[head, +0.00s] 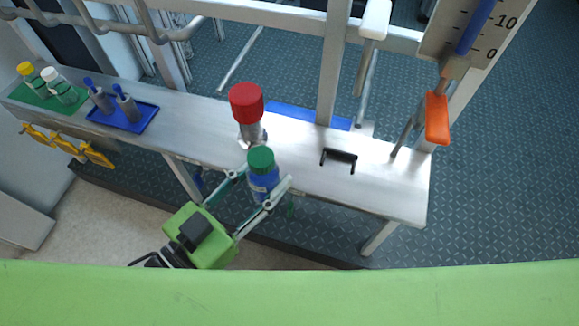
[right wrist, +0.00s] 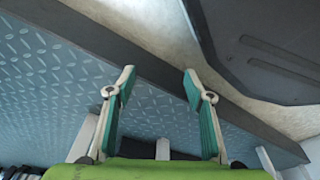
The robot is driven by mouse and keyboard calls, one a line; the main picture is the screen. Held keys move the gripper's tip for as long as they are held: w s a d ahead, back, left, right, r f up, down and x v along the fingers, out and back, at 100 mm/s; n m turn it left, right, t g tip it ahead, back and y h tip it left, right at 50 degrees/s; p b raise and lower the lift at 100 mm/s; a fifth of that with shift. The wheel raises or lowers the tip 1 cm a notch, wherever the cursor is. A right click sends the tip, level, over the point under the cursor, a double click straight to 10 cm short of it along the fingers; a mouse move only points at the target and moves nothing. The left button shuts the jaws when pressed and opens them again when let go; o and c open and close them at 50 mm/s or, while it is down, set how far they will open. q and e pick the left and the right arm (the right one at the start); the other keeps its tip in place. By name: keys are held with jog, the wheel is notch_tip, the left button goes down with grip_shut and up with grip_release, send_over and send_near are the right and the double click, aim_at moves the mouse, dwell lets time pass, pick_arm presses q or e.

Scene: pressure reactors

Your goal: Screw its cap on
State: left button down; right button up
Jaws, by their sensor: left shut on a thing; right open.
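A blue bottle (head: 264,188) with a green cap (head: 261,159) on its top is upright in the head view, at the front edge of the bench (head: 205,137). My left gripper (head: 260,178) has its two fingers around the bottle's body, below the cap, and is shut on it. Whether the cap is fully seated or just resting cannot be told. The bottle's lower part is partly hidden by the fingers. My right gripper (right wrist: 159,78) is open and empty in the right wrist view, above the floor. It does not show in the head view.
A red-topped vessel (head: 246,103) stands on the bench just behind the bottle. A blue tray (head: 138,119) and a green mat (head: 40,99) with capped bottles are at left. A black handle (head: 340,155) and an orange-handled lever (head: 437,118) are at right.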

pick_arm(q)
jog(key=shift+w+f, duration=0.1)
jog(key=shift+w, duration=0.15)
jog(key=w+d+f+b, duration=0.1)
jog(key=w+f, duration=0.2)
jog(key=w, duration=0.1)
jog(key=w+d+f+b, duration=0.1)
jog(key=w+f, duration=0.2)
jog(key=w, duration=0.1)
jog(key=w+d+f+b, duration=0.2)
jog(key=w, duration=0.2)
jog(key=shift+f, duration=0.4)
jog(key=shift+w+f, duration=0.15)
jog(key=shift+w, duration=0.05)
pick_arm(e)
jog(key=w+r, duration=0.4)
jog(key=r, duration=0.8)
jog(key=shift+w+a+t, duration=0.25)
jog(key=shift+w+t, duration=0.15)
jog(key=shift+r, duration=0.1)
